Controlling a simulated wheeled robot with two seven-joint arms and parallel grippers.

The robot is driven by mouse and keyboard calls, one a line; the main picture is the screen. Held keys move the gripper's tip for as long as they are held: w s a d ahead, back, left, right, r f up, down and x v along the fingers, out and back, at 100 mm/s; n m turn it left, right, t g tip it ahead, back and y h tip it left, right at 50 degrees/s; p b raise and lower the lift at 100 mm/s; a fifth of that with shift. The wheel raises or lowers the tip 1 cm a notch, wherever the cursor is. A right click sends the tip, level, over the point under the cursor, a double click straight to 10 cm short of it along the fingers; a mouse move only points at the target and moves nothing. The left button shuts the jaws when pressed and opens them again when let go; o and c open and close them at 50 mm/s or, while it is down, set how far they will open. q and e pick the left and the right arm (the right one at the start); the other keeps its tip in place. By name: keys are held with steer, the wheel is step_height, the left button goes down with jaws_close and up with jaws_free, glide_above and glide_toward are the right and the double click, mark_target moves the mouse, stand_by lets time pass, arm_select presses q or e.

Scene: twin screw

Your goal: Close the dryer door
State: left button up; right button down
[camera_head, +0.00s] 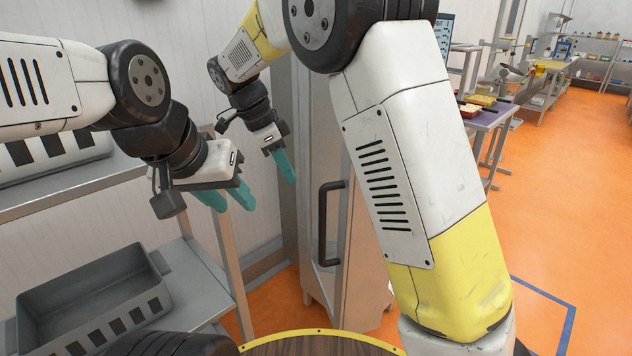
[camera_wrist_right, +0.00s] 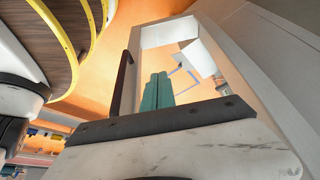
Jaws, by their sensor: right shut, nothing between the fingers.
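The dryer door is a tall grey metal panel (camera_head: 362,282) with a long black vertical handle (camera_head: 325,225), partly hidden behind my right arm. In the right wrist view the handle (camera_wrist_right: 122,84) stands left of a pale frame (camera_wrist_right: 134,46) around an opening or window. How far the door stands open is hard to tell. My right gripper (camera_head: 287,178) is shut and empty, left of and above the handle, apart from it. Its teal fingers (camera_wrist_right: 157,92) are together in the wrist view. My left gripper (camera_head: 230,204) is open and empty, further left, above the shelf edge.
A grey bin (camera_head: 88,312) sits on a metal shelf rack (camera_head: 190,275) at lower left. A round wooden top with a yellow rim (camera_head: 318,344) is at the bottom. Orange floor is clear on the right, with a purple-topped table (camera_head: 488,115) further back.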

steer(key=w+d+f, duration=0.2)
steer(key=d+f, duration=0.5)
steer(key=f, duration=0.2)
steer(key=shift+d, duration=0.15)
